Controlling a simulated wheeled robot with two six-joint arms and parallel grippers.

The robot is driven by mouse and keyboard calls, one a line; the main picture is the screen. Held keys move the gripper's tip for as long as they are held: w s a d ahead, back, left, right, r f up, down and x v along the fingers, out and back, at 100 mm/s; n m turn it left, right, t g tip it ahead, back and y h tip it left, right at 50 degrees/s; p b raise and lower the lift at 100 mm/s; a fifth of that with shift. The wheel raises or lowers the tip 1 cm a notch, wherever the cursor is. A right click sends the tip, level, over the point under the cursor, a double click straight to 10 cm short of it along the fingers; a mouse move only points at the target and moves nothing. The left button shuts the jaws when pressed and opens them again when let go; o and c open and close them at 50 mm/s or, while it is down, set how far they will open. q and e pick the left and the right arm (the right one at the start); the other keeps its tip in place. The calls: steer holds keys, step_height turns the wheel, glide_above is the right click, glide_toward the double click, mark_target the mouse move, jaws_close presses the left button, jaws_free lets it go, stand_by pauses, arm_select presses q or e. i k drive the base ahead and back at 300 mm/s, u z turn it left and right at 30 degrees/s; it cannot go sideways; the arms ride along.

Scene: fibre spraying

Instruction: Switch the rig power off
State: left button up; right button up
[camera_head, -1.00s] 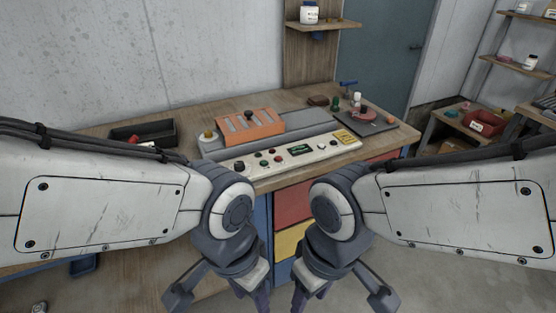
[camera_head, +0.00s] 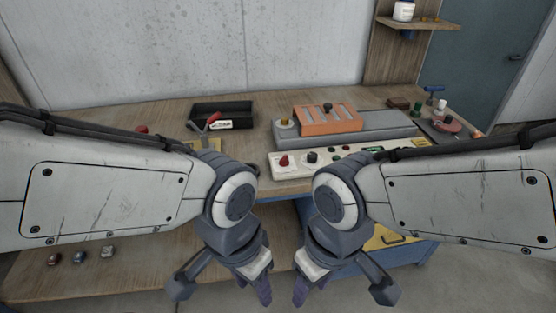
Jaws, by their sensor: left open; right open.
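The rig's pale control panel (camera_head: 297,171) lies on the workbench in front of a grey rail. A red knob (camera_head: 284,161) is at its left end, with a black knob (camera_head: 312,157) beside it and small green and dark buttons further right. The panel's right part is hidden behind my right arm. I cannot tell which control is the power switch or how it is set. My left gripper (camera_head: 222,288) and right gripper (camera_head: 341,290) hang open and empty, nearer to me than the panel and apart from it.
An orange slotted block (camera_head: 328,127) sits on the grey rail (camera_head: 388,127). A black tray (camera_head: 224,109) with a red-handled tool stands left of it. Small bottles and a blue clamp are at the back right. Several small items lie on the lower surface at left. A yellow drawer (camera_head: 380,240) is below.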

mark_target(284, 162)
steer(key=z, duration=0.15)
steer(key=k, duration=0.35)
steer(key=u, duration=0.5)
steer(key=i, duration=1.25)
steer(key=z, duration=0.55)
